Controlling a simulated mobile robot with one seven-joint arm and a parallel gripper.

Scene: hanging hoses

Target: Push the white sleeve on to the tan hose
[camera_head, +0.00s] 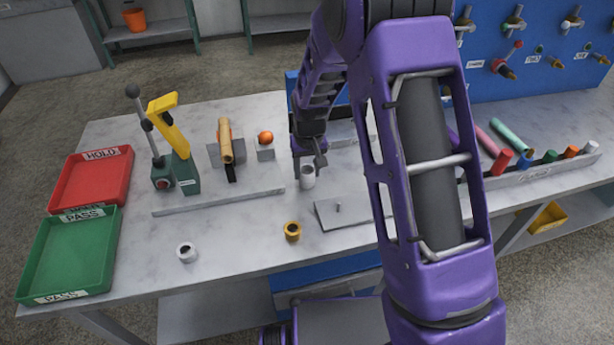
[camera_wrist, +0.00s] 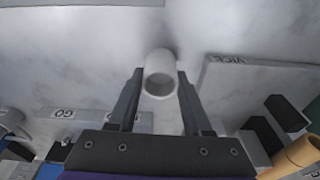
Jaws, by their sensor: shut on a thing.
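My gripper (camera_head: 307,168) points down over the middle of the bench, its fingers closed on a white sleeve (camera_head: 308,181). In the wrist view the white sleeve (camera_wrist: 160,62) sits between the two fingertips (camera_wrist: 160,80), its round open end facing the camera. I cannot tell whether the sleeve touches the bench. The tan hose (camera_head: 225,141) lies in a dark holder to the left of my gripper, apart from the sleeve. Its end (camera_wrist: 298,158) shows at the lower right of the wrist view.
A white ring (camera_head: 187,252) and a yellow ring (camera_head: 292,231) lie in front. Red (camera_head: 62,203) and green (camera_head: 30,285) trays are at left. The front bench between the rings is clear.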

